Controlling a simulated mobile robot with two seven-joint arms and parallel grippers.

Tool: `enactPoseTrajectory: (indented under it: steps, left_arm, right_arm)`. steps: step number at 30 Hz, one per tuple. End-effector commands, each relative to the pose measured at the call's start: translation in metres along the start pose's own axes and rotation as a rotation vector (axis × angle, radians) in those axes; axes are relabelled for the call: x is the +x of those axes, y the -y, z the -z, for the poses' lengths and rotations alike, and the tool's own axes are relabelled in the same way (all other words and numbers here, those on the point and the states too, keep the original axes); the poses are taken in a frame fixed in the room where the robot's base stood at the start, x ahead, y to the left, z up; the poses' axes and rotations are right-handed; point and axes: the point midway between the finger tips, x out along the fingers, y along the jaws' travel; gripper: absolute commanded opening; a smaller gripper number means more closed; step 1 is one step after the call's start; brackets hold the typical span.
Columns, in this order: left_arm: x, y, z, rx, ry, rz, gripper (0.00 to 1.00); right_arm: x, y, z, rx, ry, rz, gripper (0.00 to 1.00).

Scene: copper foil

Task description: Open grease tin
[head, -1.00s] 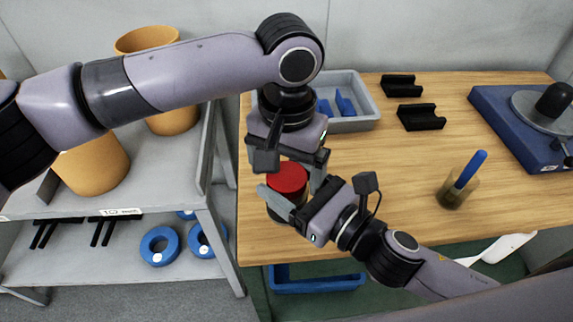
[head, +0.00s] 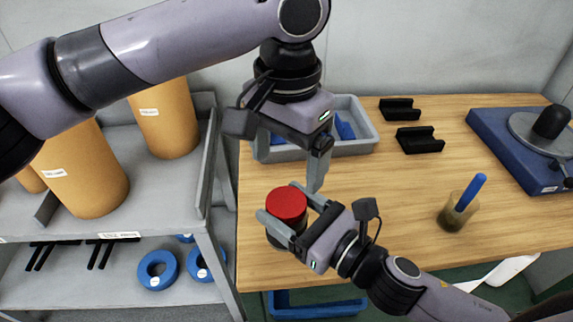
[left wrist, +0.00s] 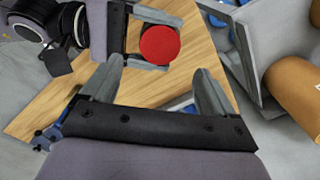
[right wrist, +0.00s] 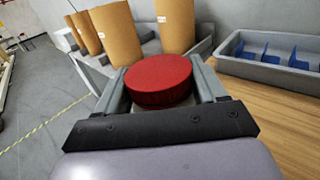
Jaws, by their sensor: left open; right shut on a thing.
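The grease tin (head: 287,208) has a red lid and a dark body, and stands upright at the table's left front edge in the head view. Its red lid (left wrist: 160,45) also shows in the left wrist view, and in the right wrist view (right wrist: 160,80) it sits between the fingers. My right gripper (head: 288,210) is shut on the tin's body, below the lid. My left gripper (head: 290,180) is open and empty, above and behind the tin, apart from it. The lid is on the tin. The tin's lower body is mostly hidden by the right fingers.
A grey tray with blue dividers (head: 365,135) stands behind my left gripper. Two black holders (head: 420,140), a cup with a blue-handled tool (head: 455,213) and a blue-based device (head: 500,145) are to the right. A grey shelf (head: 130,150) with orange rolls is left. The table's middle is clear.

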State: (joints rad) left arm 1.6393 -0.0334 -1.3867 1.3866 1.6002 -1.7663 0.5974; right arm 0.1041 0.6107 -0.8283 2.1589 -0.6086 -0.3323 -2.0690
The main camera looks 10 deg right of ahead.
Motion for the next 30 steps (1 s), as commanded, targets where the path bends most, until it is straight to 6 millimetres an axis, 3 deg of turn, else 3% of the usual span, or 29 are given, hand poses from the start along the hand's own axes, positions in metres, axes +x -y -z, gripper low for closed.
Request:
enactPoseTrajectory:
  steps: [15, 27, 28, 30]
  left_arm:
    - [0.067, 0.000, 0.000, 0.012, 0.002, -0.001, 0.88]
    - [0.077, 0.000, 0.000, 0.011, 0.001, -0.001, 0.88]
    - [0.077, 0.000, 0.000, 0.011, 0.001, -0.001, 0.85]
    - [0.077, 0.000, 0.000, 0.011, 0.001, -0.001, 0.62]
  right_arm:
    - [0.000, 0.000, -0.002, -0.001, 0.004, -0.001, 0.00]
    - [0.000, 0.000, -0.002, -0.001, 0.004, -0.001, 0.00]
    - [0.000, 0.000, -0.002, -0.001, 0.004, -0.001, 0.00]
    - [0.000, 0.000, -0.002, -0.001, 0.004, -0.001, 0.00]
